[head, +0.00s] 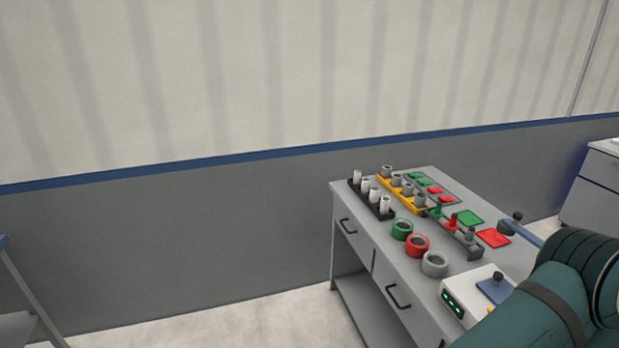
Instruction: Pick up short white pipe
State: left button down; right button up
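Several white pipes (374,195) stand upright in a row in a black rack (391,216) at the left edge of the grey workbench. They are small in the picture, and I cannot tell which is the short one. Neither gripper shows. A dark green arm link of mine fills the lower right corner and hides part of the bench.
A yellow rack (419,211) with several grey pipes stands right of the black rack. Green (402,229), red (417,245) and grey (434,264) rings lie near the front. A white box (467,300) with green lights sits closer. Drawer handles (347,226) stick out.

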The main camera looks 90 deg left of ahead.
aim_at(357, 173)
jog(key=u, duration=2.55)
jog(key=i+j, duration=0.2)
jog(key=i, duration=0.15)
jog(key=i+j, duration=0.25)
jog(key=i, duration=0.15)
jog(key=i+j+u, duration=0.1)
jog(key=i, duration=0.25)
jog(key=j, duration=0.1)
